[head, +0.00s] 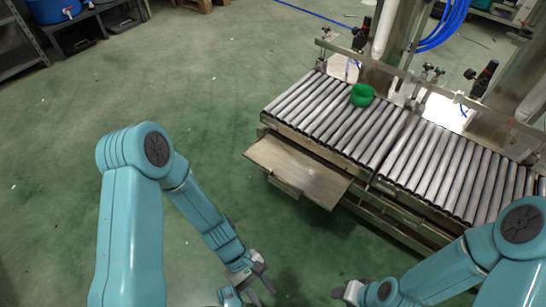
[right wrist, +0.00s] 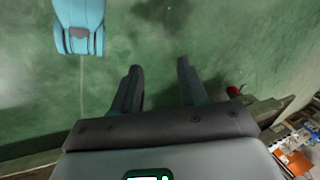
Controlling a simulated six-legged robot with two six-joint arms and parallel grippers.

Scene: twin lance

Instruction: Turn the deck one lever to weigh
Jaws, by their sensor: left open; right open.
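The roller deck (head: 310,108) stands at the right in the head view, made of two adjoining roller sections. Small dark fittings (head: 430,72) sit along the rail behind the rollers; I cannot tell which, if any, is the deck one lever. My left gripper (head: 254,288) is open and empty above the floor, in front of the deck and apart from it. My right gripper (head: 345,292) is partly in view at the bottom of the head view. In the right wrist view its two fingers (right wrist: 159,82) are apart with only green floor between them.
A green round object (head: 361,95) rests on the left rollers. A flat metal plate (head: 298,170) juts out from the deck's front. Posts and blue hoses (head: 445,28) stand behind.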

